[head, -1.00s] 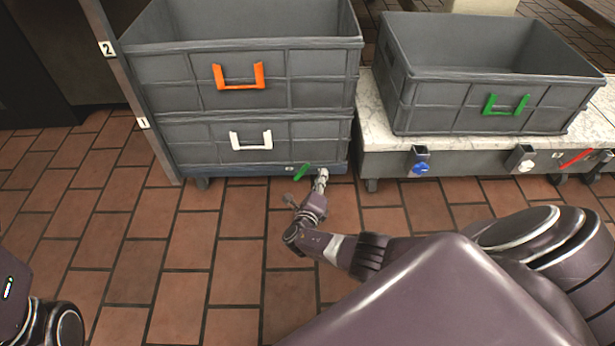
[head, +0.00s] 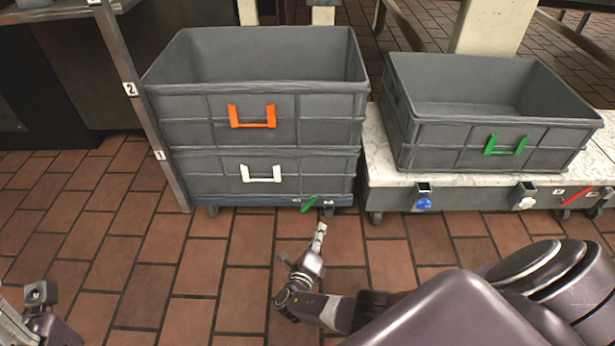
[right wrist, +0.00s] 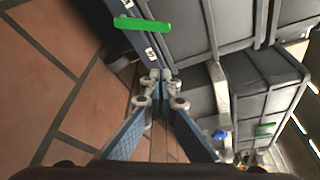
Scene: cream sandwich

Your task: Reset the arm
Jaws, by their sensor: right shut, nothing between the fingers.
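My right gripper (head: 320,231) is in the middle of the head view, low over the tiled floor, in front of the stacked grey crates and apart from them. In the right wrist view its fingers (right wrist: 160,78) meet at the tips with nothing between them. My left arm's end (head: 38,308) shows only in part at the lower left corner of the head view; its fingers cannot be made out clearly.
Two stacked grey crates, the upper with an orange handle (head: 252,117) and the lower with a white handle (head: 261,174), stand on a low blue wheeled base. A green lever (head: 308,204) sits on its edge. A green-handled crate (head: 470,145) stands on a marble-topped cart (head: 385,172). The floor nearby is clear.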

